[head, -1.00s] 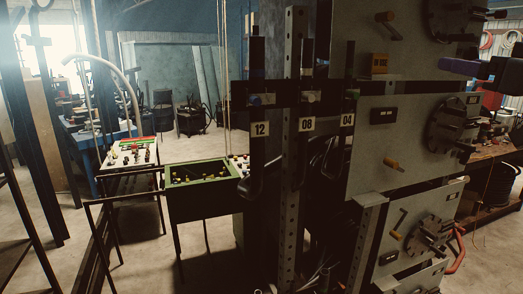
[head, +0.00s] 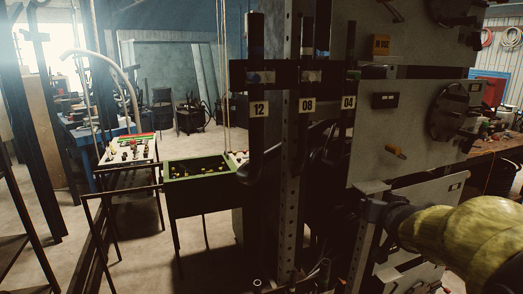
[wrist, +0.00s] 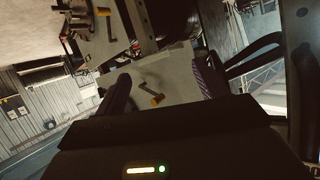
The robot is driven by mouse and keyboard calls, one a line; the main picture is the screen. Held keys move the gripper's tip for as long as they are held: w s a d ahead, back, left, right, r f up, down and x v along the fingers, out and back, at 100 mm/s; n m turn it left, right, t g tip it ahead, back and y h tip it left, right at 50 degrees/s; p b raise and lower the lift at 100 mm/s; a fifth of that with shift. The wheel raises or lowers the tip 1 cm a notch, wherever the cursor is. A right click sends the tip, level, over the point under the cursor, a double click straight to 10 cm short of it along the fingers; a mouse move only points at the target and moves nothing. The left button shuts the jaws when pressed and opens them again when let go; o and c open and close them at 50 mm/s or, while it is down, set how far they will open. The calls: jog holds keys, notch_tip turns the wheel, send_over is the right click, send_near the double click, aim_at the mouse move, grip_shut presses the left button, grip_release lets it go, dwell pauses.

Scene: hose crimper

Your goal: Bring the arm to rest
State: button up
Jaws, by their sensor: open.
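My arm shows in the head view as a large yellow link with a dark joint at the lower right, in front of the lowest grey crimper panel. My gripper (wrist: 160,88) is in the wrist view, its two dark purple fingers spread wide apart with nothing between them touching them. Beyond the fingers is a grey machine panel (wrist: 176,72) with an orange-tipped crank handle (wrist: 155,98), apart from the gripper. I cannot make out the fingers clearly in the head view.
Grey crimper panels (head: 418,148) with round die heads (head: 456,110) stand close on the right. A rack with hanging black hoses and labels 12 (head: 259,110), 08 and 04 stands at centre. A green bin (head: 202,168) and open floor (head: 150,240) lie to the left.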

jog(key=s+a+f+n+g+y+b, duration=0.1)
jog(key=s+a+f+g, duration=0.4)
jog(key=s+f, duration=0.5)
jog(key=s+a+f+n+g+y+b, duration=0.1)
jog(key=s+a+f+g, duration=0.4)
jog(key=f, duration=0.9)
jog(key=s+a+n, duration=0.1)
jog(key=s+a, duration=0.2)
jog(key=s, duration=0.1)
jog(key=shift+s+a+f+n+g+y, duration=0.2)
jog(key=shift+s+a+n+g+y, duration=0.1)
jog(key=shift+s, duration=0.1)
